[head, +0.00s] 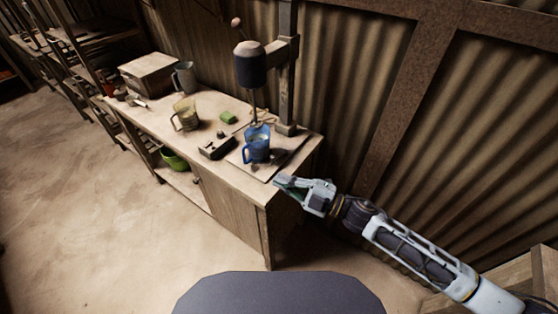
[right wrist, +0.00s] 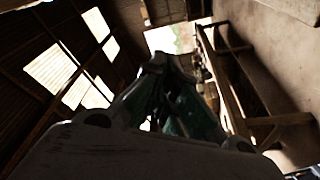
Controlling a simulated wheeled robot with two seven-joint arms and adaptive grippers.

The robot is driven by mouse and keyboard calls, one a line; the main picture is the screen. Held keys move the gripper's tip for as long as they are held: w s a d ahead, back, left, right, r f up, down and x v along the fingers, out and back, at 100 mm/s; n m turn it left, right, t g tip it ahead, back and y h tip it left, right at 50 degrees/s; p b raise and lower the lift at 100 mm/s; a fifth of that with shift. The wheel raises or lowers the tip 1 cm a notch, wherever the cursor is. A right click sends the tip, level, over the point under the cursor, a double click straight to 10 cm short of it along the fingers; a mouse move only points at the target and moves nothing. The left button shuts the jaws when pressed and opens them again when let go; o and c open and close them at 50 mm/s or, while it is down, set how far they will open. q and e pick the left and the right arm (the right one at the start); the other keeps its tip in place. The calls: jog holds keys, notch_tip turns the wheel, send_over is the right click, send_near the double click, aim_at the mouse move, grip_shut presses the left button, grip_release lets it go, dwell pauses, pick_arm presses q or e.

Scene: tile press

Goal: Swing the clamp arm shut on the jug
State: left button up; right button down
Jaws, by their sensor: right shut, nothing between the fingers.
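A blue jug (head: 257,145) stands upright on the base of a drill press (head: 250,64), below its dark head, at the right end of the bench. A small dark part (head: 281,156) sits just right of the jug; it may belong to the clamp, but I cannot make out the clamp arm or its angle. My right gripper (head: 279,181) is shut and empty at the bench's front right corner, a short way in front of the jug and apart from it. Its dark closed fingers fill the middle of the right wrist view (right wrist: 168,95). My left gripper is not in view.
The wooden bench (head: 205,165) also holds a black box-like object (head: 216,147), a green block (head: 228,117), a glass mug (head: 185,115), a grey jug (head: 184,76) and a large box (head: 148,73). A corrugated wall (head: 340,90) stands behind. The floor in front is clear.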

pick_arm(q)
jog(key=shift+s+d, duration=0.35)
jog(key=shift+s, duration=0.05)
pick_arm(e)
jog(key=w+d+f+m+t+h, duration=0.4)
jog(key=w+d+f+m+h, duration=0.2)
jog(key=m, duration=1.1)
jog(key=w+f+h, duration=0.1)
jog(key=h, duration=0.1)
jog(key=shift+d+h, duration=0.3)
jog(key=shift+d, duration=0.05)
jog(key=shift+w+a, duration=0.1)
jog(key=shift+w, duration=0.15)
pick_arm(q)
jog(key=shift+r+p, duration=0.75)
jog(key=shift+p, duration=0.05)
pick_arm(e)
send_near(278, 159)
jog(key=shift+w+a+r, duration=0.4)
jog(key=shift+w+a, duration=0.15)
jog(key=shift+a, duration=0.45)
jog(key=shift+w+a+r, duration=0.4)
jog(key=shift+w+a, duration=0.15)
jog(key=shift+a, duration=0.45)
jog(key=shift+w+a+r, duration=0.4)
jog(key=shift+w+a, duration=0.15)
jog(key=shift+a, duration=0.45)
